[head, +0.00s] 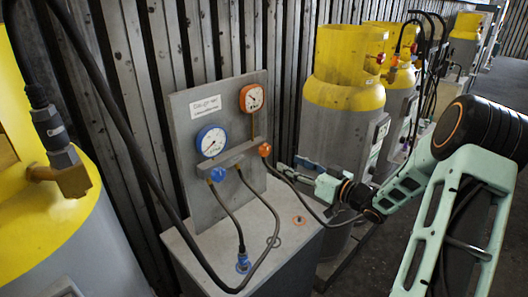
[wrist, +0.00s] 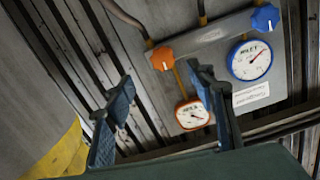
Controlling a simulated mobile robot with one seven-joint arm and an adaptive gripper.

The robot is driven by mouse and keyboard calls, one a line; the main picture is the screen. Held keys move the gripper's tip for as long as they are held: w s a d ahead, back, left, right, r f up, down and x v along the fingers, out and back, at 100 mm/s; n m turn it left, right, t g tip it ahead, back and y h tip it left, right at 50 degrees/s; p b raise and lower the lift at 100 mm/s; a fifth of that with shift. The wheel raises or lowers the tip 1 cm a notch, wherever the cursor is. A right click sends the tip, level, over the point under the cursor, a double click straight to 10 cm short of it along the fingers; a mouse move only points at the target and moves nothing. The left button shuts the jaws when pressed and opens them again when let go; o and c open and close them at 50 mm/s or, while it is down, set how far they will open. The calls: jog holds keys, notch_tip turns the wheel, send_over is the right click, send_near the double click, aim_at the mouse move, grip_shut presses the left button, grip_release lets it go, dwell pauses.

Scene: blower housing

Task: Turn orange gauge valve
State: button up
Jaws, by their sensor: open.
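The orange valve knob (head: 265,149) sits at the right end of the bracket on the grey panel, below the orange-rimmed gauge (head: 252,98). In the wrist view, the orange knob (wrist: 163,58) lies beyond the fingertips, between them across the picture and nearer the right finger. The orange gauge (wrist: 192,114) is partly covered by the right finger. My gripper (head: 288,169) is just right of and below the knob in the head view. It is open and empty, with both blue fingers apart in the wrist view (wrist: 162,90). No contact with the knob shows.
The blue gauge (head: 211,141) and blue knob (head: 217,174) are left of the orange knob on the panel (head: 190,113). Black hoses hang over the grey cabinet top (head: 205,243). A yellow-topped cylinder (head: 342,75) stands close behind my gripper.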

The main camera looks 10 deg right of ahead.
aim_at(267, 151)
jog(key=shift+y, duration=0.3)
jog(key=x, duration=0.5)
jog(key=p+x, duration=0.1)
jog(key=x, duration=0.4)
jog(key=shift+w+a+r, duration=0.1)
jog(key=shift+w+r, duration=0.1)
jog(key=shift+w, duration=0.05)
jog(key=c, duration=1.2)
jog(key=shift+o, duration=0.2)
